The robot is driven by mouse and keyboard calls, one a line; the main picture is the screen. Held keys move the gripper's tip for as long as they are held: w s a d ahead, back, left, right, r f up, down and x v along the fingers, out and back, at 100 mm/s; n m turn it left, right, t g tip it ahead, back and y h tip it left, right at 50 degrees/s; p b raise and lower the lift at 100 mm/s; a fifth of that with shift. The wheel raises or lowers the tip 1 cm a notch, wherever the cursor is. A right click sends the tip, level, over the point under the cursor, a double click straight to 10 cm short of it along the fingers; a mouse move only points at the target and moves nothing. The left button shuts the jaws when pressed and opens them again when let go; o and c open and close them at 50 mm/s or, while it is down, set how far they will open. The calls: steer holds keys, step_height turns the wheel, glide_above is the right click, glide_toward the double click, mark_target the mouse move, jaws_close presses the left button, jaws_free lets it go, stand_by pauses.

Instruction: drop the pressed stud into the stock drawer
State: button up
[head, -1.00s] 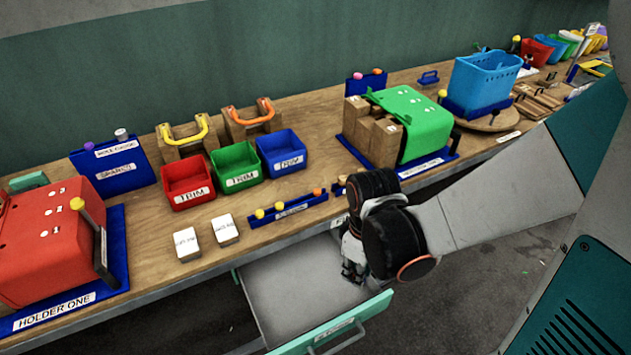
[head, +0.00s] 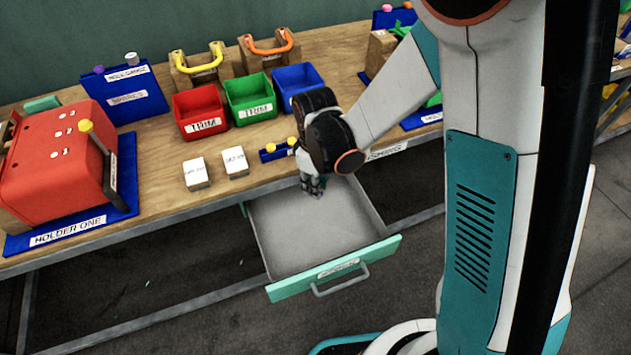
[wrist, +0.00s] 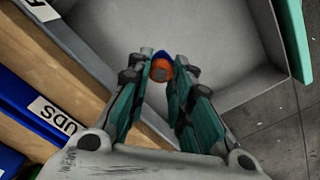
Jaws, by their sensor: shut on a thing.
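The stock drawer (head: 290,254) is pulled out from under the bench, with a grey inside and a teal front with a handle. No loose item shows on its floor. My gripper (head: 312,187) points down over the back part of the drawer, near the bench edge. In the wrist view my gripper (wrist: 162,75) is shut on the pressed stud (wrist: 160,70), a small piece with an orange and a blue part between the fingertips. The drawer floor (wrist: 225,65) lies below it. The stud is hidden in the head view.
A blue stud rack (head: 272,153) stands at the bench edge beside my gripper. Red (head: 200,113), green (head: 250,98) and blue (head: 297,82) bins stand behind. A red press (head: 62,155) is at left. The front of the drawer is clear.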

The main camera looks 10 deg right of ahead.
steer(key=shift+f+b, duration=1.2)
steer(key=shift+f, duration=0.95)
steer(key=o, duration=0.8)
steer(key=shift+r, duration=0.15)
step_height(320, 180, up, 12)
steer(key=shift+f, duration=0.1)
